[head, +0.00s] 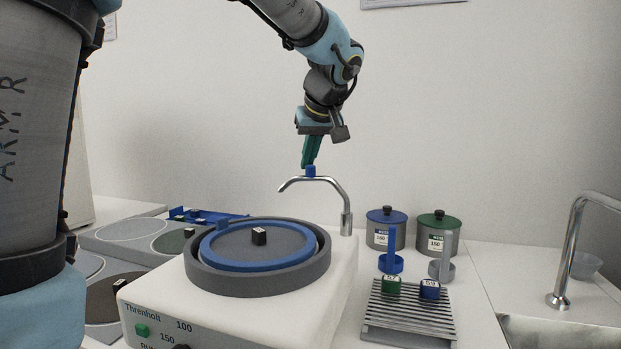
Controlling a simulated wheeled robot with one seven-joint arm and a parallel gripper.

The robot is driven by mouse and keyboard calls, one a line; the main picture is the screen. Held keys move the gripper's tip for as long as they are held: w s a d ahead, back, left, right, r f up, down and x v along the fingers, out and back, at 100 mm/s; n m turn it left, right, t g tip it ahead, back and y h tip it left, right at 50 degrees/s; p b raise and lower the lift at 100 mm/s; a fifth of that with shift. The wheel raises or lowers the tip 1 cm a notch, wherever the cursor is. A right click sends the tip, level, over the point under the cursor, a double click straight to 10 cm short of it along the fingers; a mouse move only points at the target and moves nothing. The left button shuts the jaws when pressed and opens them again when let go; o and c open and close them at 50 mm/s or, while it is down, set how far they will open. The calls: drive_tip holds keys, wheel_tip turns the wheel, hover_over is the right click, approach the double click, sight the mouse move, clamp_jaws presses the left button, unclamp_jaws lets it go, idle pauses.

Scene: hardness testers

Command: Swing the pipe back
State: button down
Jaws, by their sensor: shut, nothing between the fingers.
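The pipe (332,184) is a bent silver tube rising from a post at the back right corner of the white grinder (340,262). My gripper (304,166) points down with green fingers, shut and empty, right at the blue knob. I cannot tell whether it touches the knob.
Blue-lidded (379,231) and green-lidded (438,234) pots stand behind a slatted rack (409,316) holding a green and a blue block. A tap (570,255) and sink are at the right. Grey discs (130,229) lie left of the grinder.

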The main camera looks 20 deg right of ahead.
sight(302, 178)
drive_tip(key=shift+s+a+n+y+b, duration=0.2)
drive_tip(key=shift+s+n+y+b, duration=0.5)
drive_tip(key=shift+s+n, duration=0.3)
drive_tip(key=shift+s+a+n+y+b, duration=0.15)
drive_tip(key=shift+s+n+y+b, duration=0.5)
drive_tip(key=shift+s+n, duration=0.3)
drive_tip(key=shift+w, duration=0.1)
drive_tip(key=w, duration=0.1)
drive_tip(key=w+a, duration=0.1)
drive_tip(key=w, duration=0.1)
drive_tip(key=shift+w+a, duration=0.15)
drive_tip(key=shift+a, duration=0.15)
drive_tip(key=v, duration=1)
drive_tip(key=shift+w+d+r+p, duration=0.15)
drive_tip(key=shift+w+d+p, duration=0.2)
drive_tip(key=shift+p, duration=0.1)
